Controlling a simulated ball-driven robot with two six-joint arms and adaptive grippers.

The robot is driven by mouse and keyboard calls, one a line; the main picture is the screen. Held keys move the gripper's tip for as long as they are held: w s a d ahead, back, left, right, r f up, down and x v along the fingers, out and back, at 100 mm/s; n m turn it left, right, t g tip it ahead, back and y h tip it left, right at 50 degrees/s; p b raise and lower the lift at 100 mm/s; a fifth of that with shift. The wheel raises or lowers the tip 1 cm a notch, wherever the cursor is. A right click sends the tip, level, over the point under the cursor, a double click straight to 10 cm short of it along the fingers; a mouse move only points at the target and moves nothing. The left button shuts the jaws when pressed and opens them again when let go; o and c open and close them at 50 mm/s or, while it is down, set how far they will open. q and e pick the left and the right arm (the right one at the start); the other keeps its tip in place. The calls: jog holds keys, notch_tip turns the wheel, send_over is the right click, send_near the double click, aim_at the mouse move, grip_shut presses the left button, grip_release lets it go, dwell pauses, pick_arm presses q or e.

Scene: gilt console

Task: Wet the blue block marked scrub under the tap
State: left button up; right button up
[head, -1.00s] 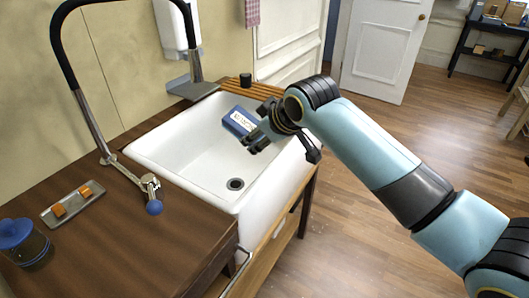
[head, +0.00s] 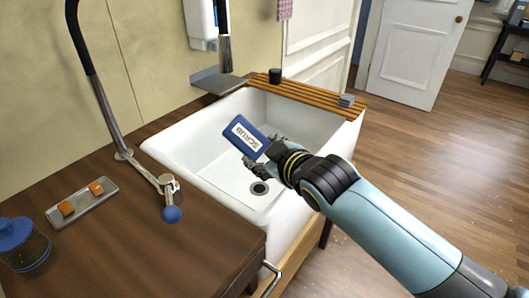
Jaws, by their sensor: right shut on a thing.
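The blue block (head: 235,128) has a white label reading SCRUB, facing up. My right gripper (head: 262,160) is shut on its near right end and holds it above the white sink (head: 203,163), behind and left of the drain. The tap (head: 104,110) has a chrome lower pipe rising from the counter into a black upper part. Its arch runs out of the frame at the top. Its end (head: 224,52) hangs at the back, above a grey plate. The tap's lever has a blue knob (head: 171,214). I see no water running. My left gripper is not in view.
A metal tray (head: 84,206) with orange blocks and a blue-lidded jar (head: 22,246) stand on the wooden counter (head: 140,255). A slatted wooden rack (head: 310,93) at the sink's far side bears a dark cup (head: 275,76) and a small grey block (head: 346,100). A white dispenser (head: 199,22) hangs on the wall.

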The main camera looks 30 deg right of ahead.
jog(key=shift+w+d+f, duration=0.15)
jog(key=shift+w+d, duration=0.05)
jog(key=shift+w, duration=0.2)
jog(key=w+d+f+b, duration=0.1)
jog(key=w+d+b, duration=0.1)
jog(key=w, duration=0.3)
jog(key=w+d+f+b, duration=0.1)
jog(key=w+d+b, duration=0.1)
jog(key=w+b, duration=0.3)
jog(key=shift+w+d+f, duration=0.15)
jog(key=shift+w+d, duration=0.2)
jog(key=shift+w, duration=0.3)
